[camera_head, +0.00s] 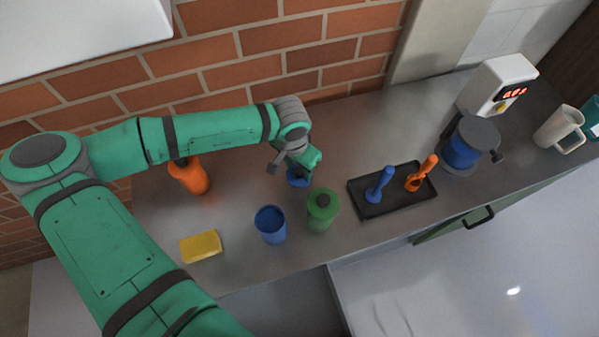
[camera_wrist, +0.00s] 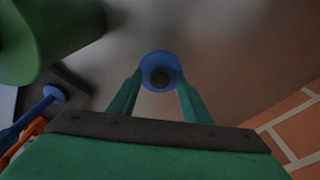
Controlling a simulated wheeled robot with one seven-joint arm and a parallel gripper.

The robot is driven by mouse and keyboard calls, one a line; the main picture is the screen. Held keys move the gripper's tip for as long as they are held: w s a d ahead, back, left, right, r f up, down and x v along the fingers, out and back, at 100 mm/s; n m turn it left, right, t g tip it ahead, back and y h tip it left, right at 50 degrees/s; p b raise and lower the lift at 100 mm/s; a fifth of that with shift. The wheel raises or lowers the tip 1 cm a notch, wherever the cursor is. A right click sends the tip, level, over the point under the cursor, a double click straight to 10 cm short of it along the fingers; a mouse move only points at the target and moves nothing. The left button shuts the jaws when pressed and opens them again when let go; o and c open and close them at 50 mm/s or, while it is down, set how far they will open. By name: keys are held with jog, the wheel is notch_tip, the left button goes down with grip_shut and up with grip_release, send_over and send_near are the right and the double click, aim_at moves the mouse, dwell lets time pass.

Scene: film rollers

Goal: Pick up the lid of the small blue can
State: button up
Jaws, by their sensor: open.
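The blue lid (camera_head: 298,182) lies flat on the grey counter, close to the wall side. In the wrist view it is a round blue disc (camera_wrist: 149,64) with a dark knob in its middle. The small blue can (camera_head: 271,224) stands open, nearer the counter's front edge and apart from the lid. My gripper (camera_head: 295,171) is over the lid and partly hides it in the head view. In the wrist view my gripper (camera_wrist: 160,85) is open, with one green finger on each side of the lid's knob. I cannot tell whether the fingers touch the lid.
A green can (camera_head: 322,212) stands close by the lid. A yellow sponge (camera_head: 201,246), an orange bottle (camera_head: 193,177) and a black tray (camera_head: 393,203) with blue and orange tools are around. A brick wall (camera_head: 290,45) runs behind.

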grip_shut()
dwell(0.3)
